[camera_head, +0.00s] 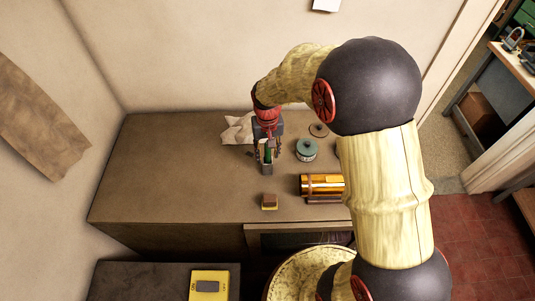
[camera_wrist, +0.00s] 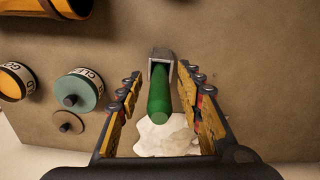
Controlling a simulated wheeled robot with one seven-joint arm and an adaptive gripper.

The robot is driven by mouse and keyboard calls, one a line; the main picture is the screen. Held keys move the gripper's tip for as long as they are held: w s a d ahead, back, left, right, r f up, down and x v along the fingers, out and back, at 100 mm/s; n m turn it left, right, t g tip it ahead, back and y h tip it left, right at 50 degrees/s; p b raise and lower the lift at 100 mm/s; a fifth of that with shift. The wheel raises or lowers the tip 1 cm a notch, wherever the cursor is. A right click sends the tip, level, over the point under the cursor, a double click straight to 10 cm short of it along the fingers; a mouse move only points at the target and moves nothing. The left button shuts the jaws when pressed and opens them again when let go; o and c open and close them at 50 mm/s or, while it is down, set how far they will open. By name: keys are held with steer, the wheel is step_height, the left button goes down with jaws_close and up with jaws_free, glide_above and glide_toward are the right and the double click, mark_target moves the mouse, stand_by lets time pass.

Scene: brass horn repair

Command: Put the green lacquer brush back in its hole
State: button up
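The green brush (camera_wrist: 160,95) stands with its far end in a small grey holder (camera_wrist: 161,54) in the wrist view. How deep it sits is hard to tell. In the head view, the green (camera_head: 267,155) shows just above the grey holder (camera_head: 266,168) on the bench. My gripper (camera_wrist: 160,76) is open, with one finger on each side of the brush and a visible gap on both sides. In the head view my gripper (camera_head: 268,146) points down over the holder and partly hides the brush.
A crumpled white cloth (camera_head: 236,132) lies behind the holder. A teal tin (camera_head: 306,151) and a flat round disc (camera_head: 318,130) stand to the right. A brass cylinder (camera_head: 318,184) and a small block (camera_head: 269,202) lie nearer. The bench (camera_head: 165,165) is clear on the left.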

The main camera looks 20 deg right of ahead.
step_height(320, 180, up, 11)
stand_by(0.3)
stand_by(0.5)
steer(key=s+f+n+t+b, duration=0.1)
steer(key=s+f+t+b, duration=0.1)
steer(key=s+b, duration=0.7)
steer(key=s+f+t+b, duration=0.1)
steer(key=s+t+b, duration=0.2)
steer(key=s+b, duration=0.6)
steer(key=s, duration=0.4)
steer(key=shift+f+n+t, duration=0.3)
steer(key=shift+f+n, duration=0.1)
steer(key=shift+d, duration=0.1)
